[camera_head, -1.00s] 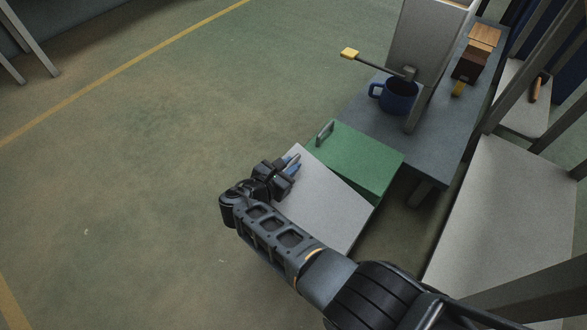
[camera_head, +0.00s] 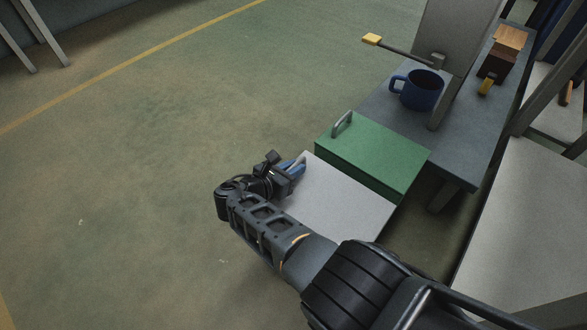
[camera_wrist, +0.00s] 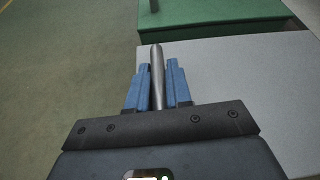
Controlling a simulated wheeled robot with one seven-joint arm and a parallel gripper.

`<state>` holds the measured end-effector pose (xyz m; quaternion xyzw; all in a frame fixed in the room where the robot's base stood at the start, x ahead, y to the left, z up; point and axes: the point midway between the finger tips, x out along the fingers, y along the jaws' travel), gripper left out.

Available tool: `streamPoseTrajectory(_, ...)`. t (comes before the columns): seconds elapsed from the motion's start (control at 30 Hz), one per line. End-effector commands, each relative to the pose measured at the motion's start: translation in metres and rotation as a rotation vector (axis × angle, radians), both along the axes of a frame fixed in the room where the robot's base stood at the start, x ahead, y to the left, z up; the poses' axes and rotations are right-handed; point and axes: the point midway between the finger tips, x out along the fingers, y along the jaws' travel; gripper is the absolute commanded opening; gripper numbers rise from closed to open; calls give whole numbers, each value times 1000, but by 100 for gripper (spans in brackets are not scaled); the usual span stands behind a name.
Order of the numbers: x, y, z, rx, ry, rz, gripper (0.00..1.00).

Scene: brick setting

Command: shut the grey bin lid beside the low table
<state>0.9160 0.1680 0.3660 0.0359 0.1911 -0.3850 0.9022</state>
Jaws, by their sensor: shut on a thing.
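The grey bin lid (camera_head: 340,200) is a pale flat panel in front of the green box, beside the low table (camera_head: 465,135). It looks nearly level in the head view; whether it is fully down on its bin cannot be told, as the bin's body is hidden. In the wrist view the lid (camera_wrist: 240,90) fills the right side. My gripper (camera_head: 297,166) is at the lid's far left corner. In the wrist view its blue fingers (camera_wrist: 157,75) are shut on the lid's grey bar handle (camera_wrist: 157,62), one on each side.
A green box (camera_head: 370,152) with a grey handle stands just beyond the lid. A pale surface (camera_head: 520,220) lies to the right. Open floor (camera_head: 150,150) lies left.

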Motion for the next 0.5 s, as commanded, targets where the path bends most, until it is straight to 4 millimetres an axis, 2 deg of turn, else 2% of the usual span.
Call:
streamPoseTrajectory(0.03,-3,-2,-7,3,10,1,0)
streamPoseTrajectory(0.27,-4,-2,-9,4,13,3,0)
streamPoseTrajectory(0.3,-4,-2,-10,4,13,3,21)
streamPoseTrajectory(0.5,-3,-1,-7,4,10,2,40)
